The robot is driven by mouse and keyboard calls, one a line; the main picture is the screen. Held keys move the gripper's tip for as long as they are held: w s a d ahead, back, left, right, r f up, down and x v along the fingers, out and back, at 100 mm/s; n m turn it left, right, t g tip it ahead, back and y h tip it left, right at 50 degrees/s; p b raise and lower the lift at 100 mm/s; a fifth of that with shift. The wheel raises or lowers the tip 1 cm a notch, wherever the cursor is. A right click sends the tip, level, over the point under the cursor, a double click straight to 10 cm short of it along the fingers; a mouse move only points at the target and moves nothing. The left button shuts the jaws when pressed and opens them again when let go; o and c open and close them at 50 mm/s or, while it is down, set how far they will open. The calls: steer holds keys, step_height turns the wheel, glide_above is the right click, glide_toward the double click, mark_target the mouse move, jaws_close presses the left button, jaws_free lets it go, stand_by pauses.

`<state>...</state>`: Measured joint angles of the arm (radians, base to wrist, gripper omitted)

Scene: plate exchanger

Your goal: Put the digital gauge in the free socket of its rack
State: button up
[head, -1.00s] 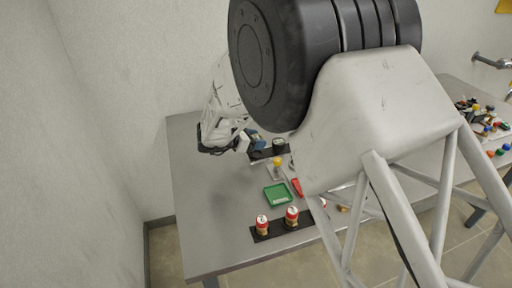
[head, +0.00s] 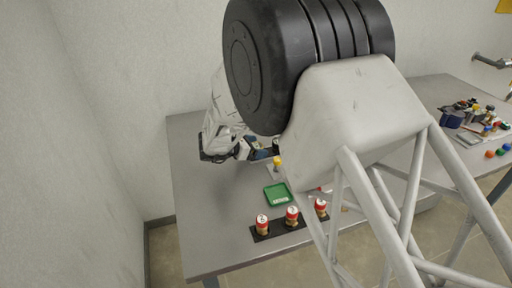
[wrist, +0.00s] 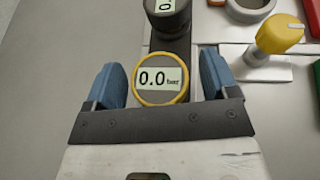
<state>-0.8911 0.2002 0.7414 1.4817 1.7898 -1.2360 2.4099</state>
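The digital gauge (wrist: 161,92), round and dark with a yellow ring and a "0.0 bar" display, is between the two blue fingers of my gripper (wrist: 160,64) in the wrist view. A narrow gap shows on each side of it, so the gripper looks open around it. The gauge is over the near end of the black rack (wrist: 176,48). Its base is hidden, so I cannot tell how deep it sits. A second dark gauge (wrist: 166,12) stands farther along the rack. In the head view my gripper (head: 262,154) is low at the rack, which my arm mostly hides.
A yellow-knobbed valve (wrist: 277,36) on a pale plate stands close to the right of my gripper. A green tray (head: 277,194) and a black strip (head: 270,234) with red-and-white capped parts lie nearer the front edge. The table's left side is clear.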

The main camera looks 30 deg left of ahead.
steer(key=shift+r, duration=0.1)
steer(key=v, duration=1.2)
steer(key=shift+r, duration=0.1)
stand_by(1.0)
